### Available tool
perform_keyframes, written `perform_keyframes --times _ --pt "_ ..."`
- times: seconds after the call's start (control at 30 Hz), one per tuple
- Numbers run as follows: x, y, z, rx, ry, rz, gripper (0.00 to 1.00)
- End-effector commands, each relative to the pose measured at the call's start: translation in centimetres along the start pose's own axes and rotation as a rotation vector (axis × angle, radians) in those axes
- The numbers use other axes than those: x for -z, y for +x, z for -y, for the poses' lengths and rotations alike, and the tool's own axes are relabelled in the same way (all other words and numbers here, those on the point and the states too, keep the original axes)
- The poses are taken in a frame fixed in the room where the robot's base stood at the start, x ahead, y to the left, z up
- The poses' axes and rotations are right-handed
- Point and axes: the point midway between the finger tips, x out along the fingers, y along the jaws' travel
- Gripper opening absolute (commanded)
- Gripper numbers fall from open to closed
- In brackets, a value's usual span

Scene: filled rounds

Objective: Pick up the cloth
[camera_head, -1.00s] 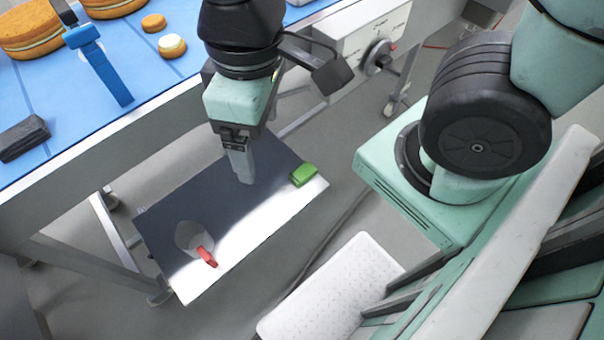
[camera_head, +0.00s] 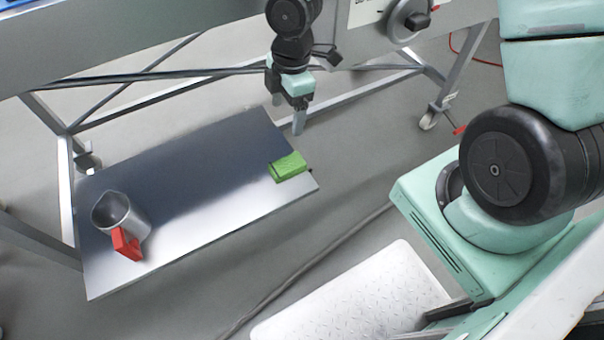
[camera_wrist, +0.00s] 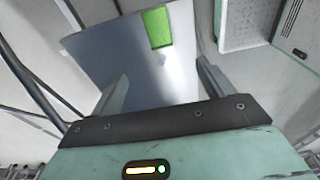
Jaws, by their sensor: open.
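The green cloth (camera_head: 288,166), a small folded block shape, lies on the right end of a low grey metal shelf (camera_head: 185,170).
A grey metal cup (camera_head: 120,212) stands at the shelf's left end, with a red block-like thing (camera_head: 126,244) against its front. Table legs and a crossbar (camera_head: 170,75) run behind the shelf. The shelf's middle is clear.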

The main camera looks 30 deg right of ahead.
Motion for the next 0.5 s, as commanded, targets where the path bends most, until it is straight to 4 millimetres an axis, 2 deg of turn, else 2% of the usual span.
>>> perform_keyframes --times 0.03,0.23,0.5 --pt "-0.3 1.1 -0.3 0.0 -0.013 -0.007 0.8" --pt "-0.5 3.5 -0.5 0.0 -0.032 -0.011 0.8" --pt "-0.4 9.3 -0.4 0.001 -0.03 -0.01 0.8"
